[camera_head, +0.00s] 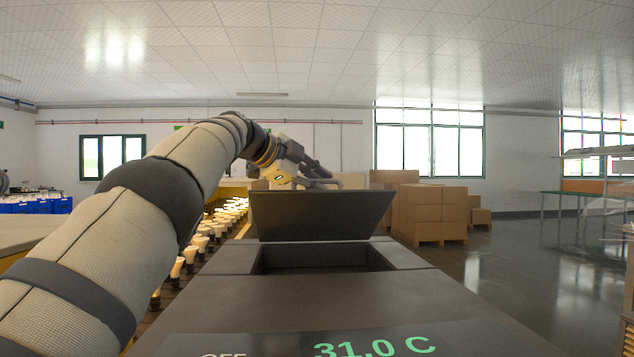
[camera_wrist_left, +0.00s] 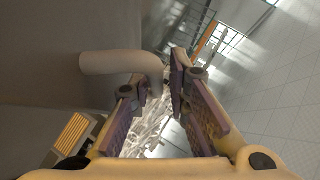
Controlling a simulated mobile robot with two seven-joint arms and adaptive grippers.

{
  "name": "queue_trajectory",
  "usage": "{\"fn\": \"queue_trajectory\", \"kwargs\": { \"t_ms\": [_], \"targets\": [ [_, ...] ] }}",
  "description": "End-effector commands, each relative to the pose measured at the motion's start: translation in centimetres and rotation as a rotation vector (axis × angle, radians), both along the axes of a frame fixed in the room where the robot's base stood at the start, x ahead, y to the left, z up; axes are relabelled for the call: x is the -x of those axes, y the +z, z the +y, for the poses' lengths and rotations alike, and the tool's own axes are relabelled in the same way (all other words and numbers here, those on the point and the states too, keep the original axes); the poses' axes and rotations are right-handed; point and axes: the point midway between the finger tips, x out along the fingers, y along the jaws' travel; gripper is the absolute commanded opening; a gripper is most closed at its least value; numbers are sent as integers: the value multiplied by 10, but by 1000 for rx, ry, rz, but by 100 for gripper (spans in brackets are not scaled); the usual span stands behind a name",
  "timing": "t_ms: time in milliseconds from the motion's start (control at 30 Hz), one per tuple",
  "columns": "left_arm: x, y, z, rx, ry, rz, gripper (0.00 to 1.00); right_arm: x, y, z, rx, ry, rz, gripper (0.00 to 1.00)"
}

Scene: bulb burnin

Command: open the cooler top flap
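The cooler (camera_head: 290,300) is a dark box in front of me with a lit 31.0 C readout. Its top flap (camera_head: 320,214) stands steeply raised at the far side, and the dark opening shows below it. My left gripper (camera_head: 318,178) is just above and behind the flap's upper edge. In the left wrist view my left gripper (camera_wrist_left: 164,88) has its purple-padded fingers apart, with bright background showing between them. A pale curved handle (camera_wrist_left: 115,62) on the dark surface bends toward the fingertips; whether it touches them is unclear. My right gripper is not in view.
A conveyor with rows of bulbs (camera_head: 203,240) runs along the cooler's left side, partly behind my left arm. Cardboard boxes (camera_head: 430,212) stand at the back right. The floor (camera_head: 500,270) right of the cooler is clear. A rack (camera_head: 600,152) stands at the far right.

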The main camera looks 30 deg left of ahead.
Motion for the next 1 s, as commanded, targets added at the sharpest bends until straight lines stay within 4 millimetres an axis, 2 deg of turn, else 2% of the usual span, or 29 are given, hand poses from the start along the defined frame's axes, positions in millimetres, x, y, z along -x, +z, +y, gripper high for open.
{"fn": "queue_trajectory", "kwargs": {
  "t_ms": [267,367,467,700,833,1000],
  "targets": [
    [1,1,0,1,1,-2,18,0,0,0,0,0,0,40],
    [7,5,2,4,2,-1,18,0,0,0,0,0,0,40],
    [22,12,5,5,3,-3,18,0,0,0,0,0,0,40],
    [82,37,19,2,3,-4,18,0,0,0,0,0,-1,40],
    [100,44,23,1,1,-2,18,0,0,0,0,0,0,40],
    [108,47,25,0,0,0,18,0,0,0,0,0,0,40]
  ]
}}
